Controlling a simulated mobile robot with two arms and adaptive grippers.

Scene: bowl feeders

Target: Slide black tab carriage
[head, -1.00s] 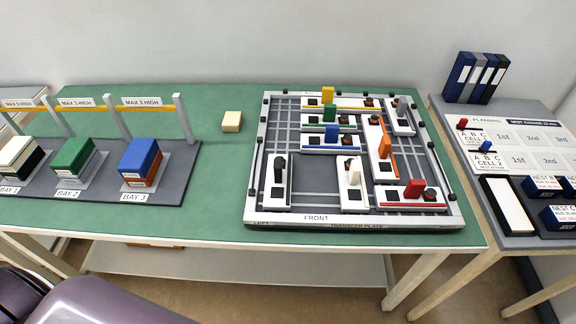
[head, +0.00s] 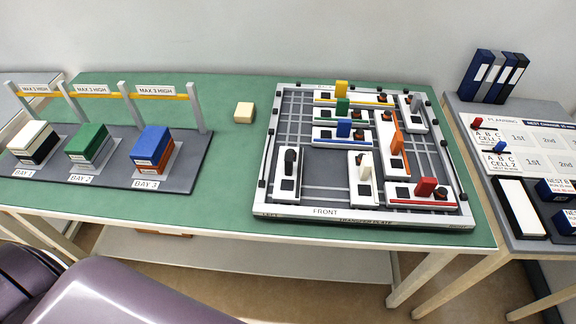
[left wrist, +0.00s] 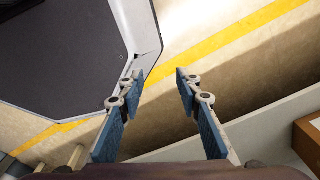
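The transfer plate (head: 266,208) is a pale frame with dark rails on the green table in the head view. The black tab carriage (head: 287,187) is a white block with an upright black tab, at the plate's front left. White (head: 364,190), red (head: 424,196), orange (head: 397,166), blue (head: 342,136), green (head: 341,116), yellow (head: 354,100) and grey (head: 417,112) tab carriages sit on the same plate. In the left wrist view my left gripper (left wrist: 160,82) is open and empty, with floor beyond it. My right gripper is not in view.
A bay rack (head: 197,172) with stacked blocks stands at the left. A loose cream block (head: 244,112) lies between rack and plate. A side table (head: 466,108) at the right holds binders (head: 493,77), a planning board (head: 528,140) and nest boxes (head: 556,189).

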